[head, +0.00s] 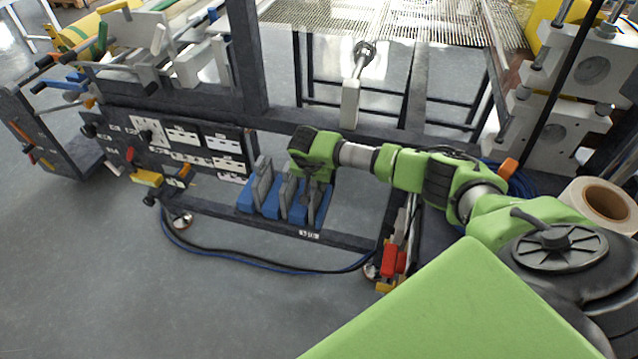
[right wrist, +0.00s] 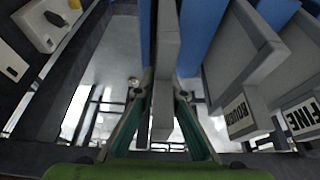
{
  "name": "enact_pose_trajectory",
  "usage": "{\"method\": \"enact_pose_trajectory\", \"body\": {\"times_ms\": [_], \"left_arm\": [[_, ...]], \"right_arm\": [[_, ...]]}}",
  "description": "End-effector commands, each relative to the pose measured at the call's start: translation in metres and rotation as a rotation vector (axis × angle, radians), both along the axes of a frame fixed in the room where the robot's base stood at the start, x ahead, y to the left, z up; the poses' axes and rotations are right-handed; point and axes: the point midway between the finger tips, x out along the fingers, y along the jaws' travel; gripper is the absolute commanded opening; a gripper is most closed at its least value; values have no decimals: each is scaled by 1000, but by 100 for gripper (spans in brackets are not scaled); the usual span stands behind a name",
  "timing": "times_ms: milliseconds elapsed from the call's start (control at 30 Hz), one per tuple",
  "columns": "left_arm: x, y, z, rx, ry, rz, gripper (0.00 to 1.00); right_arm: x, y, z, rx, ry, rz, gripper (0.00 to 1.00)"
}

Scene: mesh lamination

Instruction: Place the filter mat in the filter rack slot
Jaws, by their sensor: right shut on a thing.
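The blue filter rack (head: 245,209) sits low on the machine frame in the head view. Two grey filter mats stand upright in it, the left one (head: 262,182) and the middle one (head: 287,192). In the right wrist view their ends read ROUGH (right wrist: 238,117) and FINE (right wrist: 299,117). My right gripper (head: 311,184) is over the rack's right end, pointing down. In the right wrist view its fingers (right wrist: 162,95) are shut on a third grey mat (right wrist: 166,50), with blue rack walls on both sides of it. How deep it sits is hidden. My left gripper is out of view.
A control panel (head: 190,143) with switches and sockets is left of the rack. A dark frame bar (head: 345,239) and hanging cables run beside it. A red and yellow part (head: 394,262) is at the lower right. Open grey floor lies in front.

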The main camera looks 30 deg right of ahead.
Motion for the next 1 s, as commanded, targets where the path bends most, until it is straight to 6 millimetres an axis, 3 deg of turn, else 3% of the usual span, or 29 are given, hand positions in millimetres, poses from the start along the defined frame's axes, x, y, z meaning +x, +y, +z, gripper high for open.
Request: {"method": "enact_pose_trajectory", "body": {"times_ms": [67, 200, 233, 267, 300, 433, 733, 1000], "left_arm": [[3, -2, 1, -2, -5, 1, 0], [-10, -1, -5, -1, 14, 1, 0], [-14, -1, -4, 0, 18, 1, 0], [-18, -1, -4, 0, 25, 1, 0], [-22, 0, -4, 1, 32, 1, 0], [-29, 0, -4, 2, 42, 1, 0], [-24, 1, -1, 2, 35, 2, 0], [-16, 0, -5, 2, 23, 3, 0]], "right_arm": [[0, 0, 1, -1, -1, -1, 0], [1, -1, -3, -1, -2, -1, 0], [1, 0, -2, 0, -2, -1, 18], [1, 0, -1, 0, -2, -1, 26], [1, 0, -1, 0, -2, -1, 27], [1, -1, -1, 0, -2, -1, 27], [0, 0, 5, 0, -3, 0, 27], [-10, 13, 47, 0, -7, 3, 27]]}}
